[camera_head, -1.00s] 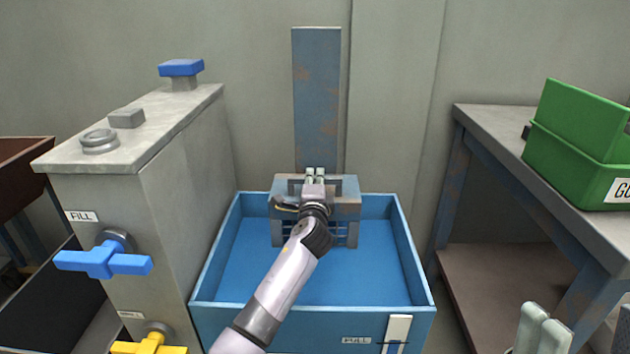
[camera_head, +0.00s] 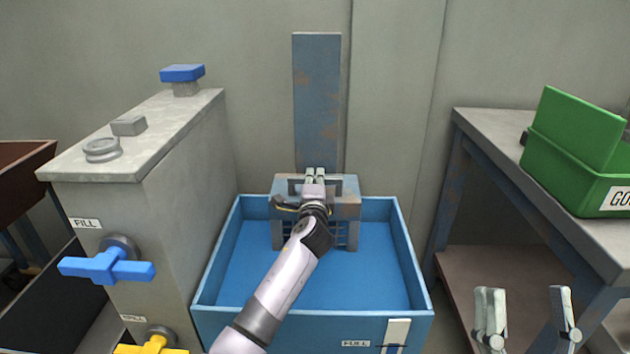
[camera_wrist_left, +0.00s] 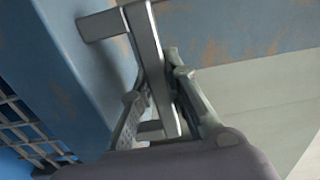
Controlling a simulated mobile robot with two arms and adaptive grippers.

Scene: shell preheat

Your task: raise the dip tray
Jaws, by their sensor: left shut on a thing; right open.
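The dip tray (camera_head: 347,209) is a worn grey-blue metal frame with a barred lower part. It stands at the back of the blue basin (camera_head: 415,255), in front of a tall upright metal post (camera_head: 317,95). My left gripper (camera_head: 314,176) is at the top of the tray. In the left wrist view its fingers (camera_wrist_left: 156,95) are closed around a grey bar handle (camera_wrist_left: 147,48) on the tray. My arm hides part of the tray's middle. My right gripper (camera_head: 526,320) is open and empty at the lower right, away from the tray.
A grey tank (camera_head: 190,165) with a blue FILL valve (camera_head: 107,265) and a yellow valve (camera_head: 152,346) stands left of the basin. A blue knob (camera_head: 182,73) tops it. At right is a bench (camera_head: 485,130) with a green bin (camera_head: 575,150). Space above the basin's front is mostly clear.

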